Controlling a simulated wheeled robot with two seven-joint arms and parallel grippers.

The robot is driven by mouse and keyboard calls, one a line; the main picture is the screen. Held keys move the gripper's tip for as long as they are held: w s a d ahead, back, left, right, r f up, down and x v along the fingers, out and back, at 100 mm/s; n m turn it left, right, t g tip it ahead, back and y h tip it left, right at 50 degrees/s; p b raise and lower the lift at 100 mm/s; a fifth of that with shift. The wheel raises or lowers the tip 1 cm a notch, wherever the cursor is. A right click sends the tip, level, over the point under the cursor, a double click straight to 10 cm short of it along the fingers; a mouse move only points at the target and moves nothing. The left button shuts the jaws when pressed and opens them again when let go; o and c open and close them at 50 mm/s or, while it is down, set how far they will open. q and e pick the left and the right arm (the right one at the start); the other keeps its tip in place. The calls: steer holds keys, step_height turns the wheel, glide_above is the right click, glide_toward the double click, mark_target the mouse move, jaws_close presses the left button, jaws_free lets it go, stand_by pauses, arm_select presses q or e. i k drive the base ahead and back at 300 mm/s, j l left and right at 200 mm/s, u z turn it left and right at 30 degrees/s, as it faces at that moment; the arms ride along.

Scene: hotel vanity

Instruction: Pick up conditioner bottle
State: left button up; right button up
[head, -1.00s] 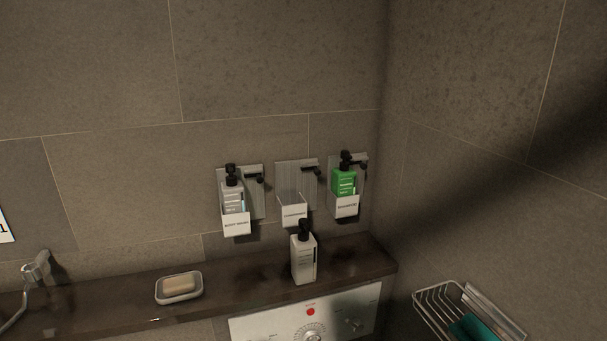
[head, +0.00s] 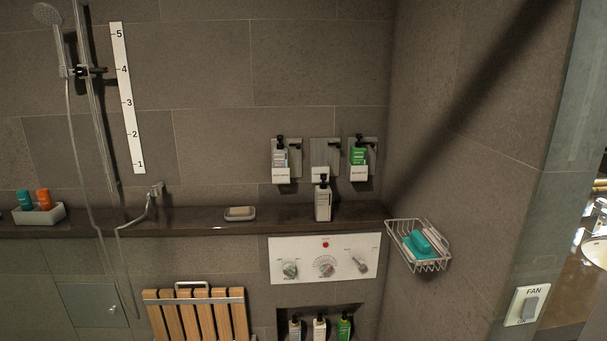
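A white pump bottle with a black top (head: 323,203) stands upright on the dark stone ledge, below the middle wall holder; its label is too small to read, so I cannot tell if it is the conditioner. The middle holder (head: 323,172) looks empty. The left holder has a grey-white bottle (head: 280,157), and the right one a green bottle (head: 359,155). In the niche below stand two white bottles, one on the left (head: 295,328) and one in the middle (head: 319,328), and a green one (head: 344,327). Neither of my grippers is in view.
The ledge (head: 190,222) also bears a soap dish (head: 240,213) and a tray (head: 40,214) with two small bottles. A control panel (head: 300,262) lies below it. A wire basket (head: 432,262) juts from the right wall. A folded wooden seat (head: 197,315) is at lower left.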

mark_target(324, 192)
steer(key=k+l+u, duration=0.15)
steer(key=i, duration=2.2)
steer(key=j, duration=0.05)
